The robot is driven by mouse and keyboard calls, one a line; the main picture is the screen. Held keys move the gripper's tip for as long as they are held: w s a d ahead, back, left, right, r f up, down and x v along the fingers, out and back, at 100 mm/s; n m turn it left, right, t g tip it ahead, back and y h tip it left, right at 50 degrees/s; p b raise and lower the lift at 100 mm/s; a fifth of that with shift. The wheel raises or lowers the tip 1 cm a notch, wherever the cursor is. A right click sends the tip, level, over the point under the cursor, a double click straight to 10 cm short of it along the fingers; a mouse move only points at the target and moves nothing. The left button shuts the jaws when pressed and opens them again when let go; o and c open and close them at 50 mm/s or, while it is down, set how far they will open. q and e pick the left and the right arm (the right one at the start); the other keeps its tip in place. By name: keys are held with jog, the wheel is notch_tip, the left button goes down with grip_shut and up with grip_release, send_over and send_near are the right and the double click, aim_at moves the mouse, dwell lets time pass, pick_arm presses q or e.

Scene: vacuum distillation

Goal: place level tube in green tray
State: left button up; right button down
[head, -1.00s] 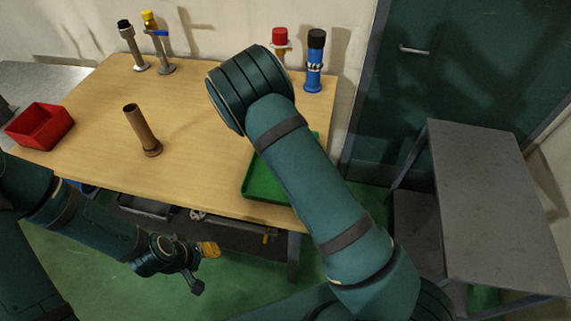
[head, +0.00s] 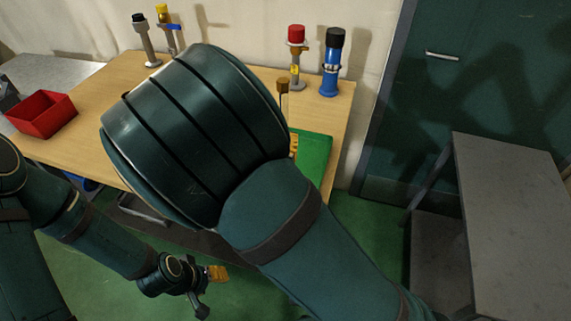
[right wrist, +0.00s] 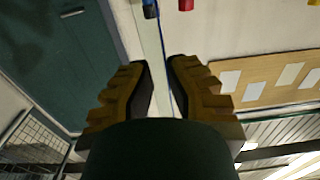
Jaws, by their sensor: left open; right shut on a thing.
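My right gripper (right wrist: 160,85) is shut on the level tube (right wrist: 164,58), a thin bluish line between its yellow-brown fingers in the right wrist view. In the head view my right wrist hides most of this gripper; a bit of yellow finger (head: 294,146) shows above the green tray (head: 316,155). A small brown piece on a thin stem (head: 284,87) rises just above; I cannot tell if it is part of the tube. The tray lies at the table's right end, partly hidden. My left gripper (head: 218,273) is open and empty, low in front of the table.
A red bin (head: 42,116) stands at the table's left. A red-topped piece (head: 296,50) and a blue piece with a black cap (head: 332,65) stand behind the tray. Two more fittings stand at the back left. A grey side table (head: 515,200) is at the right.

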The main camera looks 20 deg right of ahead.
jog(key=shift+f+b, duration=0.85)
jog(key=shift+f, duration=2.3)
jog(key=shift+f, duration=0.15)
jog(key=c, duration=1.1)
grip_release()
